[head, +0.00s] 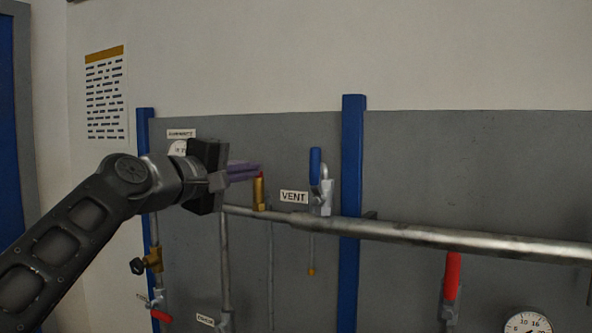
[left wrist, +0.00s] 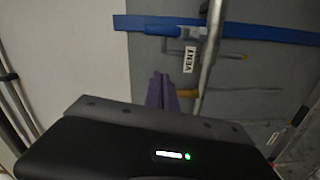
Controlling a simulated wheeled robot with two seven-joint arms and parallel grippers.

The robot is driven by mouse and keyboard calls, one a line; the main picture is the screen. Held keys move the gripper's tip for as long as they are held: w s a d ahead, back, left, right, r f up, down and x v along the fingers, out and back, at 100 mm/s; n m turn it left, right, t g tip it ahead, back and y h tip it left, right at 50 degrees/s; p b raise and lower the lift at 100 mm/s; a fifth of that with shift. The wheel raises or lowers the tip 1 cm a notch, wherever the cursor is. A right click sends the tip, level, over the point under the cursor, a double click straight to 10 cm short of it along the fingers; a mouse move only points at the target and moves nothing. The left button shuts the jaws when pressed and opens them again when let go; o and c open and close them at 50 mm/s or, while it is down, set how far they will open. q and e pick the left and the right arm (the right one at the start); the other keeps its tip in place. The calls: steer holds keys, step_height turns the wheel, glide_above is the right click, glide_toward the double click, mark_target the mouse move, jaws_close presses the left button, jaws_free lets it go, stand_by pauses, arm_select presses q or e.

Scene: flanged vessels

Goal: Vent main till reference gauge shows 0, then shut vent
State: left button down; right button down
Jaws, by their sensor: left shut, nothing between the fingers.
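The vent valve has a blue lever (head: 315,166) that stands upright, right of the VENT label (head: 293,197). The label also shows in the left wrist view (left wrist: 190,60). My left gripper (head: 258,171) is shut and empty, its purple fingers pointing right, left of the blue lever and apart from it in the picture. The fingers also show in the left wrist view (left wrist: 161,92). A pale round gauge (head: 177,148) is mostly hidden behind my left wrist; its reading cannot be seen. Another gauge (head: 527,323) is cut off at the bottom right. My right gripper is not in view.
A thick steel pipe (head: 440,236) crosses the grey panel in front of a blue post (head: 352,160). A red lever (head: 452,276) is at lower right. The wall above is clear.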

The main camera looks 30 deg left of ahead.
mark_target(315, 177)
arm_select(q)
steer(key=shift+r+n, duration=0.15)
steer(key=shift+n, duration=0.75)
steer(key=w+d+p, duration=0.4)
steer(key=w+p, duration=0.1)
steer(key=w, duration=0.6)
steer(key=shift+s, duration=0.1)
